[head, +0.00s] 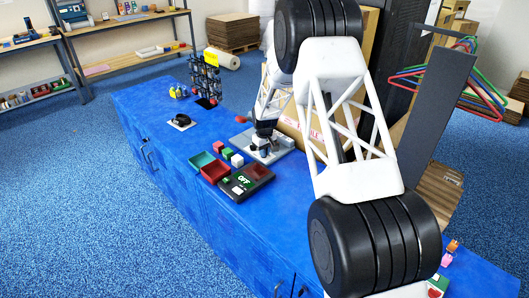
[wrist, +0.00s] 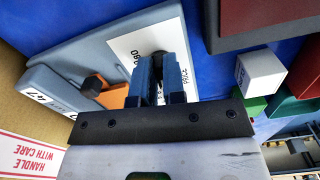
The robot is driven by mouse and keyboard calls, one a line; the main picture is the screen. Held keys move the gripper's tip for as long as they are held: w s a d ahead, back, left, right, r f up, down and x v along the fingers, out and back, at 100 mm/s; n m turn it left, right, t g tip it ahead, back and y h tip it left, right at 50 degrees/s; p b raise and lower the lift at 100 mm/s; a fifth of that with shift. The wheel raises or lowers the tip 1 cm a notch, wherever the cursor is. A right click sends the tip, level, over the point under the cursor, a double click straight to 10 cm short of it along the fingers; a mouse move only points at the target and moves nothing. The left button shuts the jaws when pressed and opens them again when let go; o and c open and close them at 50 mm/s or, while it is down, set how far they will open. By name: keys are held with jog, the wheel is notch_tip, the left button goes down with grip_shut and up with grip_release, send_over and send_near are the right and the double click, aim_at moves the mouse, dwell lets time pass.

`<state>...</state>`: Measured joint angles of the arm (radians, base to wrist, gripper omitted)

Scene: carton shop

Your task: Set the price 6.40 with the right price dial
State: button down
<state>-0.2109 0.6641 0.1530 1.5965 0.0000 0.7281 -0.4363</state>
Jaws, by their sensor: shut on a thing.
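The grey price device (head: 284,143) stands on the blue counter in the head view, under my gripper (head: 263,135). In the wrist view its grey body (wrist: 75,55) carries a white label (wrist: 128,52) with the word PRICE and part of a number. My gripper (wrist: 161,78) has its two blue fingers close together over this label, shut on a dark dial knob (wrist: 158,56) that is mostly hidden between them. An orange part (wrist: 116,96) and a dark knob (wrist: 92,86) show to the left. A second plate reads 47 (wrist: 40,97). The dial's set value cannot be read.
A black panel (head: 240,190) reading OFF, a green tray (head: 202,161), a red tray (head: 214,173) and small red, green and white blocks (head: 237,160) lie close to the left. A carton (wrist: 25,120) stands close beside the device. The counter's front left is clear.

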jog(key=m, duration=0.5)
jog(key=shift+a, duration=0.1)
jog(key=m, duration=0.5)
jog(key=shift+a, duration=0.15)
dwell(0.4)
jog(key=c, duration=1.2)
grip_release()
jog(key=shift+r, duration=3.95)
